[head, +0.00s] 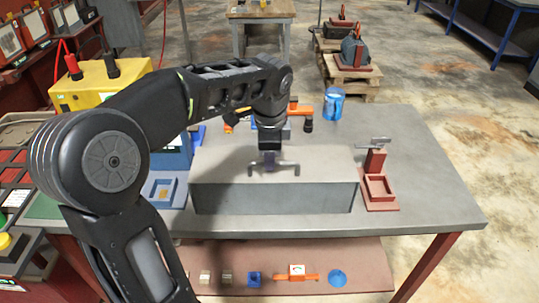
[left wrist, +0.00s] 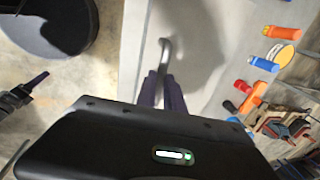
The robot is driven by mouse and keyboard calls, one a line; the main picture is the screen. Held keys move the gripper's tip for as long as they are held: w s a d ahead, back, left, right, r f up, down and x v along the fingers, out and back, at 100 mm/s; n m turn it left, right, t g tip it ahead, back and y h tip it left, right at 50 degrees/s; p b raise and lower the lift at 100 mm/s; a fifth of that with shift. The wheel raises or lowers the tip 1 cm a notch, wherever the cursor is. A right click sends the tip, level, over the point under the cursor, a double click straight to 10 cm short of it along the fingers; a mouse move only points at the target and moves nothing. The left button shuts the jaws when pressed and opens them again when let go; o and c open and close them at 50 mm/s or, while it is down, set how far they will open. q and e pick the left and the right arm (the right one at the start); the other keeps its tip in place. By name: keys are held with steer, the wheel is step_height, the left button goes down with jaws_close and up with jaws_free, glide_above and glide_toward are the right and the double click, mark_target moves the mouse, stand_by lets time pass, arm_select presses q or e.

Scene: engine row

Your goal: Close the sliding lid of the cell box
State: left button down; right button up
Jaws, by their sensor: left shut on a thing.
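The cell box (head: 275,199) is a long grey box on the workbench in the head view. Its flat grey lid (head: 225,168) forms the top, and I see no open gap, though my arm hides part of the back. A bar handle (head: 288,166) stands on the lid. My left gripper (head: 268,163) points down and is shut on the handle. The left wrist view shows its dark fingers (left wrist: 162,88) around the curved handle (left wrist: 165,50). A small dark part (left wrist: 27,88) at that view's left edge looks like my right gripper; its jaws are unclear.
A red stand (head: 378,187) is close to the box's right end. A blue can (head: 333,104) and orange-and-black items stand behind it. A blue tray (head: 163,190) and a yellow unit (head: 98,84) are on the left. The bench's right end (head: 440,200) is bare.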

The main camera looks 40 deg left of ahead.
arm_select(q)
steer(key=shift+s+d+f, duration=0.1)
steer(key=shift+s+d, duration=0.05)
steer(key=c, duration=1.5)
jaws_free()
steer(key=shift+s, duration=0.1)
steer(key=shift+o, duration=0.2)
steer(key=a+v, duration=0.1)
steer(key=v, duration=0.6)
steer(key=shift+d+r, duration=0.5)
steer(key=shift+d, duration=0.05)
